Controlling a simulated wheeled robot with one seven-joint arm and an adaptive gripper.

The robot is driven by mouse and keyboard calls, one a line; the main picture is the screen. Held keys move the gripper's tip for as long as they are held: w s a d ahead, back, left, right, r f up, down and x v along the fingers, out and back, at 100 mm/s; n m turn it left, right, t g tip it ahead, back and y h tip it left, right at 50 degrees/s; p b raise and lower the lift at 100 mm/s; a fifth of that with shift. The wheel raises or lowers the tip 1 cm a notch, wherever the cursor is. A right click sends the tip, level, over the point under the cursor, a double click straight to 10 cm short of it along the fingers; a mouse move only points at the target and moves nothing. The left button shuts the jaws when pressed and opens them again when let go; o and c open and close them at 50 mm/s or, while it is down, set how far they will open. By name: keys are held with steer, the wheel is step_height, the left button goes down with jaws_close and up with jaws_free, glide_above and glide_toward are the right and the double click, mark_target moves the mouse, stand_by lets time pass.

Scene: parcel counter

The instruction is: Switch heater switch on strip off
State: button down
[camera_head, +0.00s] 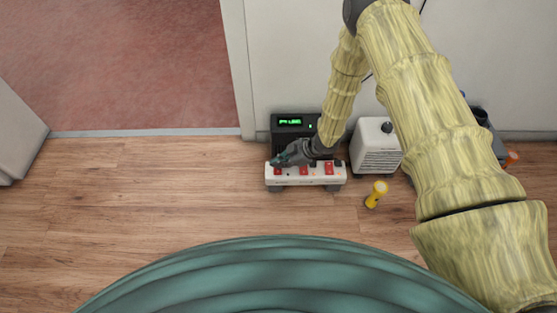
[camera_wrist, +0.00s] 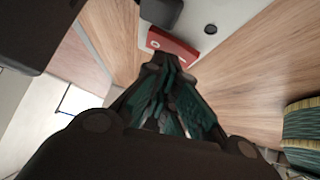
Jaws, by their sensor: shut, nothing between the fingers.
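A white power strip (camera_head: 306,181) with red switches lies on the floor against the back equipment. The left switch (camera_head: 277,170), middle switch (camera_head: 304,169) and right switch (camera_head: 329,168) show in the head view. Labels are too small to read, so I cannot tell which is the heater's. My gripper (camera_head: 278,160) is shut and empty over the strip's left end. In the wrist view, the closed fingertips (camera_wrist: 167,62) are at the near edge of one red switch (camera_wrist: 174,44) on the strip (camera_wrist: 215,10). I cannot tell whether they touch it.
A black box with a green display (camera_head: 290,122) stands behind the strip. A white heater-like unit (camera_head: 377,147) stands to its right, with a yellow torch-like object (camera_head: 376,194) in front. The wooden floor (camera_head: 140,200) to the left is clear.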

steer(key=shift+s, duration=0.1)
stand_by(0.3)
steer(key=shift+r+p, duration=0.5)
steer(key=shift+r, duration=0.1)
steer(key=r+p, duration=0.3)
steer(key=shift+w+d+r, duration=0.2)
steer(key=shift+w+r, duration=0.05)
steer(key=shift+r, duration=0.1)
steer(key=w+p+v, duration=0.1)
steer(key=p+v, duration=0.1)
steer(key=v, duration=0.7)
steer(key=shift+w+d+f+p, duration=0.15)
steer(key=shift+w+d+p, duration=0.1)
steer(key=shift+p, duration=0.15)
